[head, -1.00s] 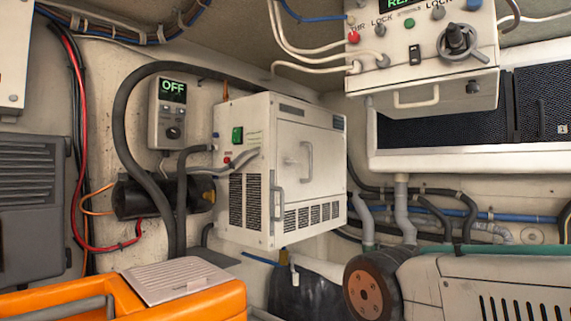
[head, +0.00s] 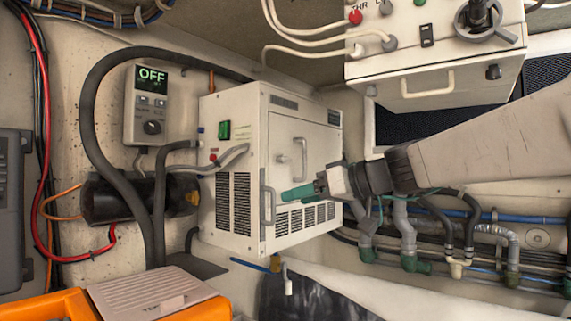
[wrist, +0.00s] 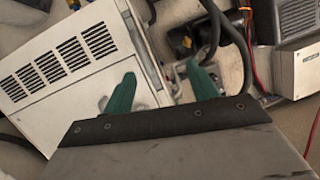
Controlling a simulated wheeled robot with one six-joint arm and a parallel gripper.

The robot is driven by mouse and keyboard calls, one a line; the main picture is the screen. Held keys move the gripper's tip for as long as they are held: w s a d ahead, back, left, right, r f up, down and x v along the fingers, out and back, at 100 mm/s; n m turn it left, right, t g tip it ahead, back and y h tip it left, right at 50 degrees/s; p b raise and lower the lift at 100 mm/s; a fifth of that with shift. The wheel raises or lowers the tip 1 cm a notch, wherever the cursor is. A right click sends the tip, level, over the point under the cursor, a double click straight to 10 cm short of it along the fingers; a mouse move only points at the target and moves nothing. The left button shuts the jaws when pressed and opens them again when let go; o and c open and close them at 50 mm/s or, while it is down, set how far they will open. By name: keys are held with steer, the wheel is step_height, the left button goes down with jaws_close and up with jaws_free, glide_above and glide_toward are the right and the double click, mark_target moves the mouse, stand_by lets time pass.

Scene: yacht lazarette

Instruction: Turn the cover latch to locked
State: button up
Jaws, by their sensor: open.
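A white cabinet (head: 236,122) hangs on the wall in the middle of the head view. Its front cover (head: 318,138) carries a small grey latch-like lever (head: 303,157), standing roughly upright, and a vertical grey pull handle (head: 268,205). I cannot read any locked or unlocked marking by the lever. My gripper (head: 306,191), with green fingers, is in front of the cover, below the lever and right of the pull handle, apparently apart from the lever. In the wrist view my gripper (wrist: 162,87) is open and empty, with the vented cabinet (wrist: 75,60) behind it.
A wall controller (head: 157,103) reads OFF. Thick black hoses run left of the cabinet. An orange case (head: 50,305) stands at lower left.

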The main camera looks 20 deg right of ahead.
mark_target(287, 159)
steer(key=w+d+r+t, duration=0.4)
steer(key=w+d+r, duration=0.15)
steer(key=r, duration=0.25)
steer(key=shift+n, duration=0.3)
steer(key=x, duration=0.6)
steer(key=shift+w+a+f, duration=0.2)
steer(key=shift+w+a, duration=0.05)
steer(key=shift+w, duration=0.1)
steer(key=shift+w+a, duration=0.35)
steer(key=shift+w, duration=0.15)
steer(key=c, duration=1)
